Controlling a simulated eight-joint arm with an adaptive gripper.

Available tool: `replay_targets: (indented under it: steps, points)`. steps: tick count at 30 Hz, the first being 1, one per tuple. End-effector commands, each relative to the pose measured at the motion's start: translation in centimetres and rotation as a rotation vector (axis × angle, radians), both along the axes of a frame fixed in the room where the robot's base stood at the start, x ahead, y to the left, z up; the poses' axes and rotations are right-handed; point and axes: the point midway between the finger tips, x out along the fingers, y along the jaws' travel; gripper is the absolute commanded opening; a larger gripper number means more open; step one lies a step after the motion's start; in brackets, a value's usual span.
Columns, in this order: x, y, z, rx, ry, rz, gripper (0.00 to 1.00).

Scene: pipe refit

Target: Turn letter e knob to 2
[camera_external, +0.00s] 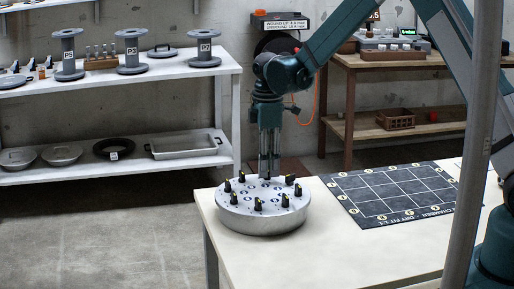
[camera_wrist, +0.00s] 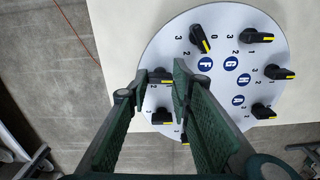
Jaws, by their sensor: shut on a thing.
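A round grey drum (camera_external: 262,222) stands on the white table, with several black knobs with yellow marks around its top; its white face (camera_wrist: 222,85) fills much of the wrist view. My gripper (camera_external: 268,172) points straight down at the far side of the drum. In the wrist view my gripper (camera_wrist: 160,79) is shut on a black knob (camera_wrist: 160,75) at the left of the face. By its place beside the F knob (camera_wrist: 200,38) this seems to be the letter e knob, but its letter is hidden behind the fingers.
Neighbouring knobs stand close by, one (camera_wrist: 162,116) just below the held knob. A dark gridded mat (camera_external: 395,190) lies right of the drum. Shelves (camera_external: 110,90) with spools and pans stand at the back left. The table front (camera_external: 330,255) is clear.

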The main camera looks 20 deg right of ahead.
Motion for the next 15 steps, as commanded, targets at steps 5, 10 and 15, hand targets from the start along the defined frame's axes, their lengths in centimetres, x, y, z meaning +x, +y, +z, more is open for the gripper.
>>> replay_targets:
  steps: [5,10,15]
  points:
    - [-0.01,-0.03,-0.19,0.000,0.000,-0.095,0.10]
    - [0.00,-0.05,-0.20,0.000,0.000,-0.226,0.10]
    - [-0.02,-0.07,-0.21,0.000,0.000,-0.383,0.10]
